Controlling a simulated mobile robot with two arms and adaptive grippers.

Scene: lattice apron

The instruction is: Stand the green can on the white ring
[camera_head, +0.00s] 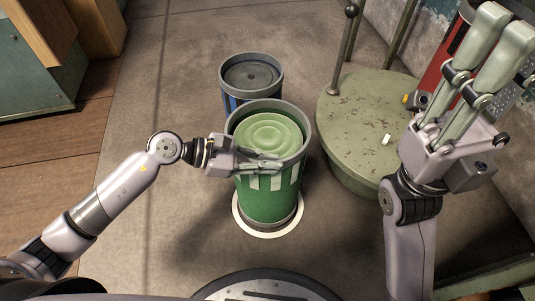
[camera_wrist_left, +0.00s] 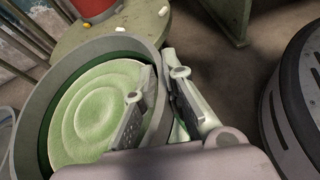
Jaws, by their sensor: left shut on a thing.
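The green can (camera_head: 268,198) is upright, with a grey rim and a pale green ridged top sunk inside. The white ring (camera_head: 240,222) lies flat on the floor around its base, showing at the left and front. I cannot tell whether the base touches the floor. My left gripper (camera_head: 278,164) is shut on the can's near rim wall. In the left wrist view, the gripper (camera_wrist_left: 158,108) has one finger inside the green can's rim (camera_wrist_left: 35,100) and one outside. My right gripper (camera_head: 505,28) is raised at the upper right, open and empty, its fingers pointing up.
A blue can (camera_head: 251,75) with a grey lid stands just behind the green can. A round green table (camera_head: 345,115) is close on the right, with a small white piece (camera_head: 386,139) on it. A green cabinet (camera_head: 30,75) is at the far left. Floor is clear to the left.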

